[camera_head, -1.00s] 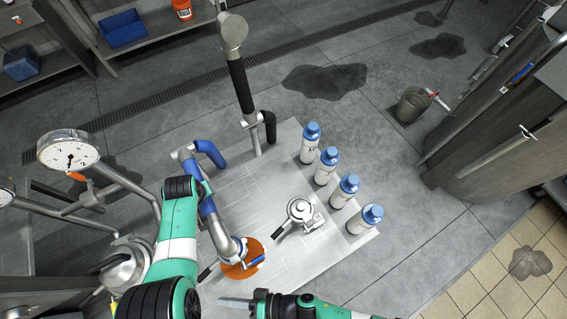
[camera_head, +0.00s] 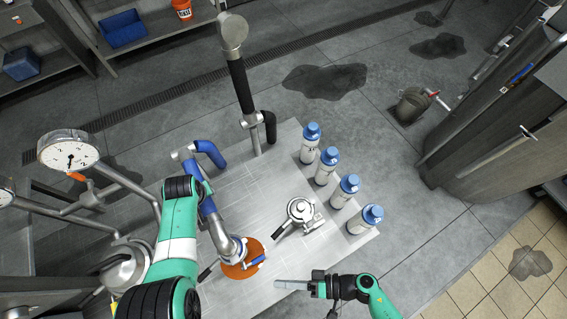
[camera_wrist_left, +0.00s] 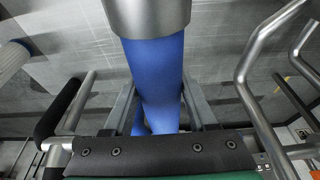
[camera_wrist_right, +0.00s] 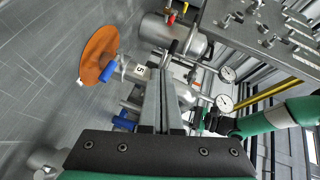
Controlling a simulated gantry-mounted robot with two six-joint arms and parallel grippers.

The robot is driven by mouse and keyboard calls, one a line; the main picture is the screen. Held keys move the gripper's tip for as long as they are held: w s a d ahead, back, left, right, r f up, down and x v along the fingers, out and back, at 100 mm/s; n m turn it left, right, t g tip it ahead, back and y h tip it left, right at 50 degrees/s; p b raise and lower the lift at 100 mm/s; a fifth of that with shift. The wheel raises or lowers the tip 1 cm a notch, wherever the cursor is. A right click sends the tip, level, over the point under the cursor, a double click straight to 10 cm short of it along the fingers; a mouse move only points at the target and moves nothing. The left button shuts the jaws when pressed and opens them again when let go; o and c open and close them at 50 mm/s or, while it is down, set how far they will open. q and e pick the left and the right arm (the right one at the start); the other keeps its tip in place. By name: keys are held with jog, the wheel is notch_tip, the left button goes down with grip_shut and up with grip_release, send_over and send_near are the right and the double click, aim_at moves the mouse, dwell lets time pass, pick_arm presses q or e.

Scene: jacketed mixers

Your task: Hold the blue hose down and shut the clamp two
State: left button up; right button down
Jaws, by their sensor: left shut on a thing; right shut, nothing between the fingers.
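The blue hose (camera_head: 207,206) runs down to a metal fitting (camera_head: 231,247) above an orange disc (camera_head: 241,269) on the table. A clamp with a blue handle (camera_head: 255,262) sits at this fitting. A white tag (camera_wrist_right: 139,71) shows beside it in the right wrist view, its mark hard to read. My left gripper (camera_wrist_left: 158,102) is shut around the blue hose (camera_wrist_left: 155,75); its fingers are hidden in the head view. My right gripper (camera_head: 278,284) is shut and empty, to the right of and nearer than the disc, apart from the clamp.
A metal fitting with a black lever (camera_head: 302,211) lies at the table's middle. Several white bottles with blue caps (camera_head: 349,189) line the right edge. A black-sleeved post (camera_head: 240,85) stands at the back. A gauge (camera_head: 68,149) and pipes are at left.

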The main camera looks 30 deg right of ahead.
pick_arm(q)
jog(key=o, duration=1.3)
pick_arm(e)
jog(key=shift+n+g+y, duration=0.3)
jog(key=shift+n+g, duration=0.4)
jog(key=shift+g, duration=0.2)
jog(key=d, duration=0.1)
jog(key=w+d, duration=0.1)
jog(key=d, duration=0.1)
jog(key=w+d, duration=0.1)
jog(key=shift+w+d+r, duration=0.1)
jog(key=shift+d+r, duration=0.15)
jog(key=shift+d, duration=0.15)
pick_arm(q)
notch_tip(320, 180, up, 7)
jog(key=p, duration=0.7)
jog(key=shift+r, duration=0.1)
pick_arm(e)
notch_tip(320, 180, up, 7)
